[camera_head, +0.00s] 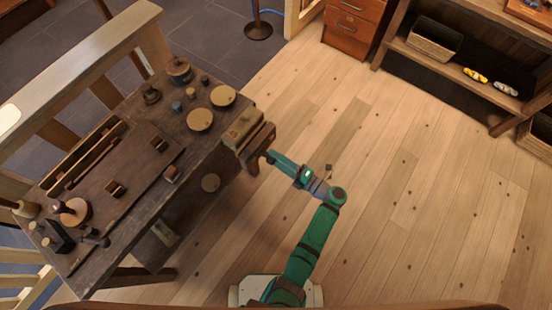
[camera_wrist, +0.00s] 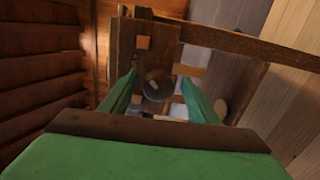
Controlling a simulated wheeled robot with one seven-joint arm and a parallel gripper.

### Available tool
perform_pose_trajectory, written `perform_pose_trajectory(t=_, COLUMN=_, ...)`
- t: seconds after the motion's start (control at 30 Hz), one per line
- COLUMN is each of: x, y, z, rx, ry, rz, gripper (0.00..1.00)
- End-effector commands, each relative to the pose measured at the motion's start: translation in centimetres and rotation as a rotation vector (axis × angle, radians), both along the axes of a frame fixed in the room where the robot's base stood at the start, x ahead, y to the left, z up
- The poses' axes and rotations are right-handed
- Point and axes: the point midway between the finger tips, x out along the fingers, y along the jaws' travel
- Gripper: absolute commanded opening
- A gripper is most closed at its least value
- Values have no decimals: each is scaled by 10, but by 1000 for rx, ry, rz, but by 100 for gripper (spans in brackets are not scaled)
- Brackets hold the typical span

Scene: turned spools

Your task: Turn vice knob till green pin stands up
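The wooden vice (camera_head: 243,128) is fixed at the right corner of the workbench, with its dark brown front jaw (camera_head: 256,148) facing my arm. In the wrist view, the dark round knob (camera_wrist: 157,83) sits on the vice's wooden face (camera_wrist: 150,55). My gripper (camera_wrist: 159,78) has its two green fingers apart, one on each side of the knob, with gaps showing. In the head view, my gripper (camera_head: 267,155) is close to the jaw, and the knob is hidden there. I cannot make out a green pin in either view.
The workbench (camera_head: 128,215) holds several turned pieces, round discs (camera_head: 200,119) and a long wooden tray (camera_head: 88,155). A wooden railing (camera_head: 75,75) runs behind it. A drawer cabinet (camera_head: 352,30) and shelves (camera_head: 480,55) stand at the upper right. The plank floor (camera_head: 400,200) is clear.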

Motion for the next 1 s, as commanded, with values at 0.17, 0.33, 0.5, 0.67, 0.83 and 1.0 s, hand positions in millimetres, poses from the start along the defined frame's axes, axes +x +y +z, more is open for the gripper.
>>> perform_pose_trajectory(t=0.17, x=1, y=2, z=1, rx=0, ry=-2, rz=5, gripper=55)
perform_pose_trajectory(t=0.33, x=-1, y=0, z=1, rx=0, ry=-2, rz=5, gripper=55)
perform_pose_trajectory(t=0.5, x=-13, y=-18, z=1, rx=0, ry=-3, rz=2, gripper=55)
perform_pose_trajectory(t=0.67, x=-31, y=-42, z=1, rx=0, ry=-2, rz=2, gripper=55)
perform_pose_trajectory(t=0.83, x=-48, y=-67, z=1, rx=0, ry=-4, rz=0, gripper=55)
perform_pose_trajectory(t=1.0, x=-60, y=-81, z=1, rx=0, ry=-2, rz=2, gripper=55)
